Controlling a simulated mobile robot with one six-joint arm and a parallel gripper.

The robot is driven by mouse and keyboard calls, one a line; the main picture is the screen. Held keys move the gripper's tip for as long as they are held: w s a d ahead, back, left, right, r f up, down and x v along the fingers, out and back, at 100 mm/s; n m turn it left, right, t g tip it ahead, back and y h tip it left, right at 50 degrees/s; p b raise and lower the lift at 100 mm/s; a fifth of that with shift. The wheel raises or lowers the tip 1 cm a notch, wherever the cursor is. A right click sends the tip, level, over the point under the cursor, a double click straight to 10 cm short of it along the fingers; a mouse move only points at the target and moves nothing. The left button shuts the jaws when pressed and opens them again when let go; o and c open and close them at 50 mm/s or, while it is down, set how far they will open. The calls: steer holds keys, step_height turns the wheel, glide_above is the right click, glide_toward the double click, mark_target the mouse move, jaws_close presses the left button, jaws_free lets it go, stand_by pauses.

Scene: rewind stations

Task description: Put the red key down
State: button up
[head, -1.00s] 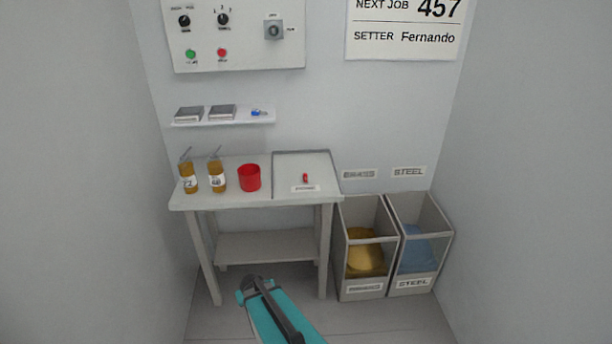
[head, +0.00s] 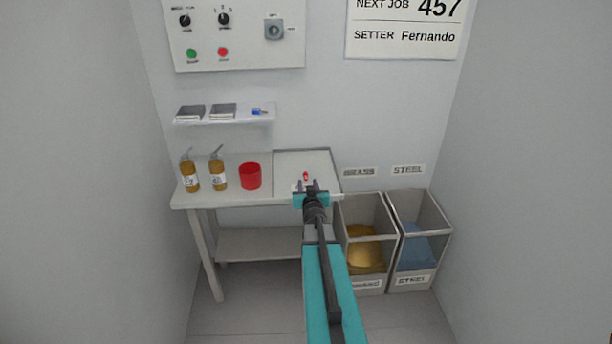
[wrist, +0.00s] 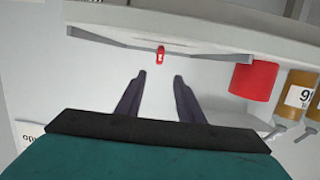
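The small red key (head: 306,176) lies on the bordered panel (head: 318,160) at the right end of the bench. In the wrist view the red key (wrist: 160,54) shows just beyond my fingertips, roughly between their lines. My gripper (head: 311,184) is at the bench's front edge, short of the key in the head view. In the wrist view my gripper (wrist: 154,77) is open, with its two fingers apart and nothing between them. My gripper hides most of the label in front of the key.
A red cup (head: 250,176) and two amber bottles (head: 190,174) stand left on the bench. A shelf (head: 225,116) above holds two grey blocks and a blue item (head: 259,111). Brass (head: 364,255) and steel (head: 414,252) bins stand right. A control panel (head: 240,45) hangs above.

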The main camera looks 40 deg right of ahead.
mark_target(306, 174)
steer(key=shift+d, duration=0.1)
stand_by(0.3)
steer(key=shift+p+x, duration=0.4)
steer(key=shift+x, duration=3.85)
steer(key=shift+w+d, duration=0.1)
steer(key=shift+d, duration=0.05)
steer(key=shift+f+p+x, duration=0.15)
steer(key=shift+p+x, duration=0.15)
steer(key=shift+x, duration=0.9)
steer(key=shift+f+p+x, duration=0.15)
steer(key=shift+p+x, duration=0.15)
steer(key=shift+x, duration=0.9)
jaws_close()
